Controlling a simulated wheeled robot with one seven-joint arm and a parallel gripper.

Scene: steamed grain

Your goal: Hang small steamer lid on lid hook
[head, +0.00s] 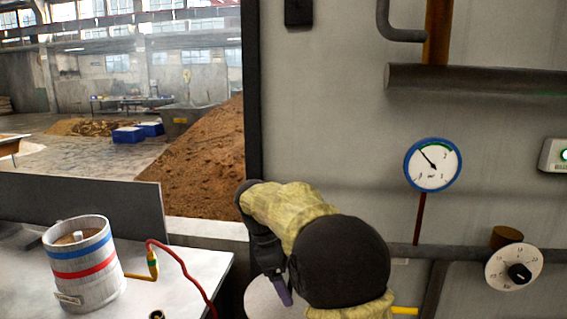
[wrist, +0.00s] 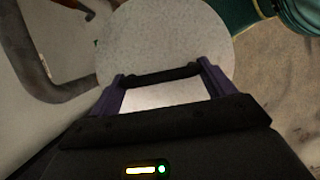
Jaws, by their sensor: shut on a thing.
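The round pale lid (wrist: 165,38) fills the upper middle of the wrist view. My gripper (wrist: 162,76) has its two purple fingers at the ends of the lid's dark bar handle and is shut on it. In the head view my gripper (head: 282,292) is low in the middle, mostly behind my arm. Part of the pale lid (head: 262,300) shows beside it, cut off by the bottom edge. I cannot make out the lid hook for certain in either view.
A banded wooden tub (head: 92,289) stands on the white table (head: 190,268) at left, with a red cable beside it. The wall carries a gauge (head: 433,165), a dial (head: 513,267) and pipes (head: 475,77). A curved grey pipe (wrist: 58,92) is left of the lid in the wrist view.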

